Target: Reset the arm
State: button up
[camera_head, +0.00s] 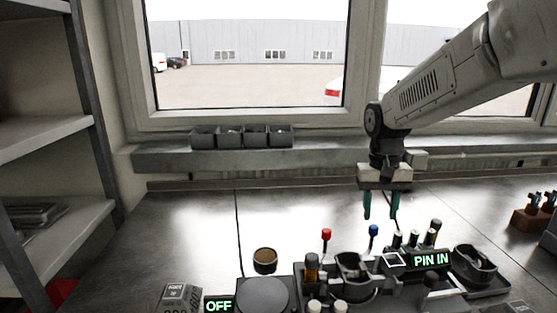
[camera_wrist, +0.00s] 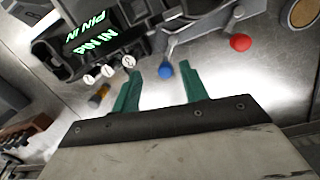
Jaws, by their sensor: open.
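My gripper (camera_head: 381,206) hangs from my arm above the back of the metal workbench (camera_head: 195,215), its two green fingers apart with nothing between them. In the wrist view the open fingers (camera_wrist: 163,88) point toward a fixture with a lit "PIN IN" display (camera_wrist: 88,35). A blue-knobbed lever (camera_wrist: 166,70) shows just beyond the fingertips, and a red-knobbed lever (camera_wrist: 240,42) stands off to the right. In the head view the blue knob (camera_head: 374,230) is just below the fingers and the red knob (camera_head: 326,234) is to their left.
A lit "OFF" display (camera_head: 219,306) and a dark round disc (camera_head: 263,296) are at the front. Black bins (camera_head: 242,136) line the window sill. Shelves (camera_head: 45,135) stand at left, and a brown tool block (camera_head: 532,219) at right. The left bench is mostly clear.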

jog(key=s+r+n+t, duration=0.1)
jog(key=s, duration=1.3)
jog(key=s+a+r+n+t, duration=0.1)
jog(key=s+r, duration=0.1)
jog(key=s, duration=1.1)
jog(key=shift+s+a, duration=0.25)
jog(key=shift+s, duration=0.15)
